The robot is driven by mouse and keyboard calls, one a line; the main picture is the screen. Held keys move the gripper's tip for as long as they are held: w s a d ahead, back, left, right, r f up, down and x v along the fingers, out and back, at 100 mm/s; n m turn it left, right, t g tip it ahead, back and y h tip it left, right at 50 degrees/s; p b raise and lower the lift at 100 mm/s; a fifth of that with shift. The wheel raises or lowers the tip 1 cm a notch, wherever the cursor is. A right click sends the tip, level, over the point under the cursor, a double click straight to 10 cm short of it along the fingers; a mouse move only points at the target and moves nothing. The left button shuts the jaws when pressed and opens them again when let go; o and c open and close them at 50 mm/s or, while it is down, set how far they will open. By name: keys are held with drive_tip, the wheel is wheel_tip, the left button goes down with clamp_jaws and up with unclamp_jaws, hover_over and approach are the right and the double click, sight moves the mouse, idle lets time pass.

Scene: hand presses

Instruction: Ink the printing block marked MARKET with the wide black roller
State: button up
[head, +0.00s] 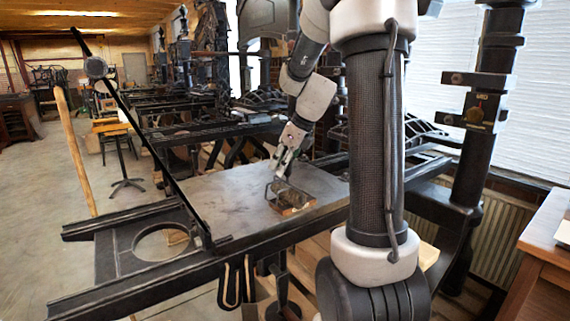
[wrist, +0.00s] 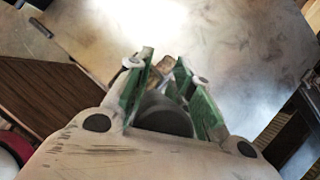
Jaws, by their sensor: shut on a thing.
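My gripper (head: 283,166) is over the flat grey press bed (head: 215,195), pointing down. In the wrist view its green fingers (wrist: 164,72) are closed around a small wooden piece (wrist: 160,70), seemingly the roller's handle. Just below the gripper in the head view is the dark roller (head: 287,194) with a thin wire frame, low over the bed or resting on it. A brown wooden edge shows beside it. I cannot tell whether this is part of the roller or a block under it. No MARKET lettering is readable in either view.
A long black bar (head: 140,135) slants up over the bed's left side. A pale wooden pole (head: 75,150) stands beyond it. A wooden table (head: 548,245) is at the right edge. Most of the bed left of the roller is bare.

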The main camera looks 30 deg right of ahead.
drive_tip(key=shift+d, duration=3.55)
drive_tip(key=a, duration=1)
drive_tip(key=shift+s+a, duration=0.1)
drive_tip(key=shift+r, duration=2.55)
drive_tip(key=shift+f, duration=0.1)
drive_tip(key=shift+f, duration=2.45)
